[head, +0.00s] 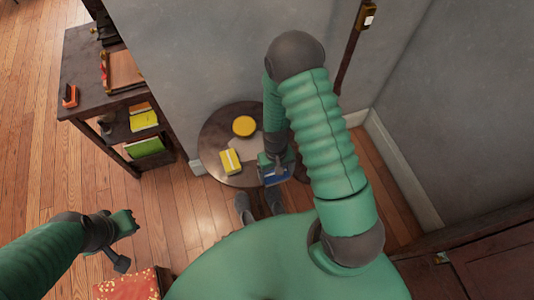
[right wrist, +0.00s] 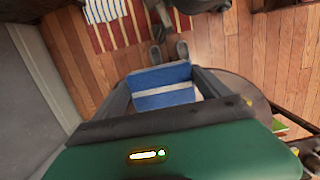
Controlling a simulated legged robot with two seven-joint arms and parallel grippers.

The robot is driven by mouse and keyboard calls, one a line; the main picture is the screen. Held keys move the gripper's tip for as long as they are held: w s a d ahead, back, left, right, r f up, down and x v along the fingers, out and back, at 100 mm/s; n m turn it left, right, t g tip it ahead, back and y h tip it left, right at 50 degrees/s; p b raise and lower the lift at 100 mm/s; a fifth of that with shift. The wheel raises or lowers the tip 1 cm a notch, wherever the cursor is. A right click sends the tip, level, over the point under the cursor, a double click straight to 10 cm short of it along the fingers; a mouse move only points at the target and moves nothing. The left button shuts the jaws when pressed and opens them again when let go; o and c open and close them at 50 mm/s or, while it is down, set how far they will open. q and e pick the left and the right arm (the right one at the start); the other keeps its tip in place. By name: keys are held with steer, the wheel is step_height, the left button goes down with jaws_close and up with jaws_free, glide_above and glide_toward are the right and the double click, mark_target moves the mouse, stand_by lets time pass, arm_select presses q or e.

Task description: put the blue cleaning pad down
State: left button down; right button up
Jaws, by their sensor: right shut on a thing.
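The blue cleaning pad (head: 274,176) with a pale band is in my right gripper (head: 276,164), over the near edge of a small round dark table (head: 212,135). In the right wrist view the blue pad (right wrist: 160,78) with its white stripe sits between the two fingers of my right gripper (right wrist: 163,92). The gripper is shut on it. I cannot tell whether the pad touches the tabletop. My left gripper (head: 124,240) is low at the left, away from the table, with nothing visible in it; its jaw opening is unclear.
A yellow pad (head: 231,161) with a pale stripe and a round yellow thing (head: 243,126) are on the round table, left of my right gripper. A wooden shelf (head: 95,75) with books stands at the left. Grey walls close in behind and right.

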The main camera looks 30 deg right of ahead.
steer(key=w+d, duration=0.1)
steer(key=w, duration=0.2)
steer(key=w+d, duration=0.1)
steer(key=w, duration=0.2)
steer(key=w+d+f, duration=0.1)
steer(key=w, duration=0.2)
steer(key=shift+d, duration=0.1)
step_height(320, 180, down, 3)
steer(key=shift+d+r, duration=0.1)
steer(key=shift+d, duration=0.05)
steer(key=shift+w+f, duration=0.1)
steer(key=shift+f, duration=0.3)
steer(key=shift+f, duration=0.15)
steer(key=o, duration=1)
